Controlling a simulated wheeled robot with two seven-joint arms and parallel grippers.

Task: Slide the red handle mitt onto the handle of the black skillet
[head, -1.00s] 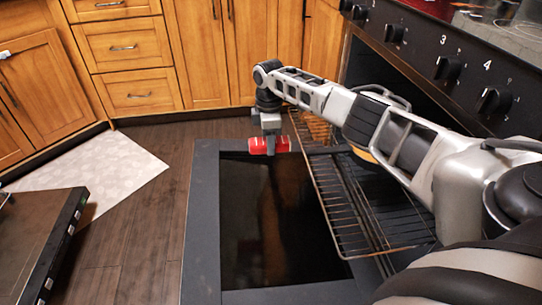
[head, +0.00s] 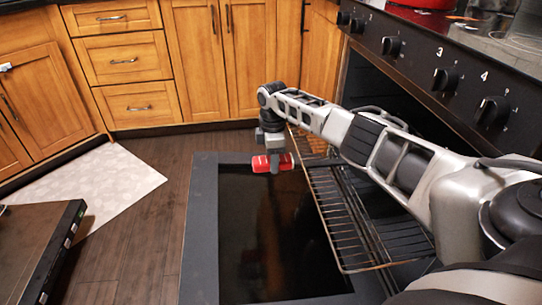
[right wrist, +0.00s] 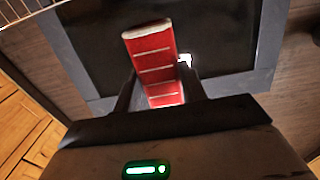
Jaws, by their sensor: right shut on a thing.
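The red handle mitt (head: 288,161) is held in my right gripper (head: 274,163), above the far end of the open oven door. In the right wrist view the mitt (right wrist: 152,55) is a red block with pale cross lines, sticking out from between the fingers of my right gripper (right wrist: 165,92). The gripper is shut on it. I cannot make out the black skillet or its handle in either view. My left gripper is not in view.
The black oven door (head: 203,220) hangs open below the mitt. A wire rack (head: 345,215) juts from the oven. A red object (head: 425,3) is cut off on the stovetop. A black appliance door (head: 40,235) is open at left; floor lies between.

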